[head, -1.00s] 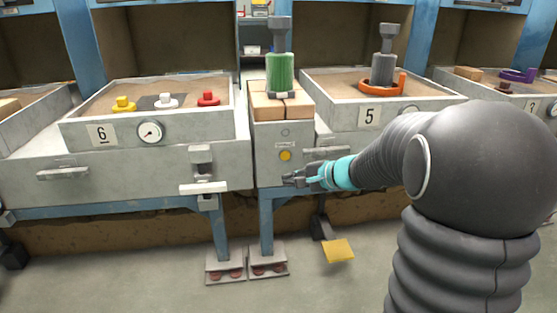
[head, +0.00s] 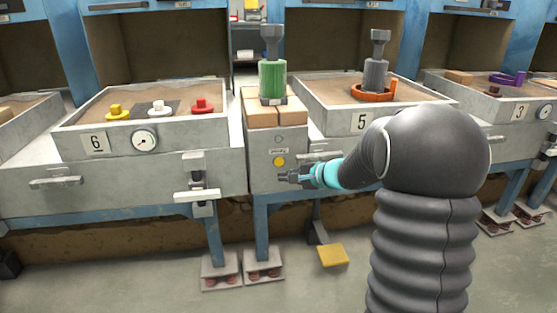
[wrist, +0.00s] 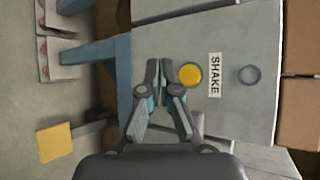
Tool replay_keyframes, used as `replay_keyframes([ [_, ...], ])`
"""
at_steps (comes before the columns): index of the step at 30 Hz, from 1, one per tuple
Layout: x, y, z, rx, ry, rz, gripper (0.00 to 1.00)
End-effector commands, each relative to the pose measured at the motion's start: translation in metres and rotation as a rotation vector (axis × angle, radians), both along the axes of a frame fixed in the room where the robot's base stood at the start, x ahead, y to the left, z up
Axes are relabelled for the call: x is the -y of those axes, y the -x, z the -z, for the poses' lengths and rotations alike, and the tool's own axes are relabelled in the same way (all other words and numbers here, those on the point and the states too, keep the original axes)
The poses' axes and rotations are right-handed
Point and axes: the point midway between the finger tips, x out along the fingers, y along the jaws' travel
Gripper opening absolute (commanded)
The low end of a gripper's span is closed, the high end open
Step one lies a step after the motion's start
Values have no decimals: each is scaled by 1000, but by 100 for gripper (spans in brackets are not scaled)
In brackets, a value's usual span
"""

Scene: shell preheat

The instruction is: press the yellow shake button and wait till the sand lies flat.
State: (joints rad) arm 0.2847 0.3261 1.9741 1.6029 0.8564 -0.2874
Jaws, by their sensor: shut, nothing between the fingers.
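The yellow shake button (head: 279,161) is on the front of a grey cabinet (head: 262,179) between bays 6 and 5. In the wrist view the button (wrist: 190,75) sits beside a label (wrist: 214,74) reading SHAKE. My gripper (head: 283,178) is shut and empty, just below the button in the head view. In the wrist view my gripper's fingertips (wrist: 164,68) lie just left of the button; I cannot tell whether they touch the panel. Sand (head: 335,91) in tray 5 and sand (head: 85,113) in tray 6 look roughly level.
A dark round fitting (wrist: 249,75) is past the label. A green cylinder (head: 272,82) stands on tan blocks on the cabinet. Tray 5 holds an orange ring (head: 374,94) around a grey post. A yellow pedal (head: 332,255) is near the floor. A lever (head: 197,195) sticks out left of the cabinet.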

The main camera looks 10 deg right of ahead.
Motion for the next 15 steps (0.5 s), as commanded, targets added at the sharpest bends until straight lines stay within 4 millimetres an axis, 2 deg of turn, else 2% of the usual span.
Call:
replay_keyframes([
  [6, 0, -27, 0, 0, 0, 0, 0],
  [15, 0, -47, 0, -1, -1, 0, 0],
])
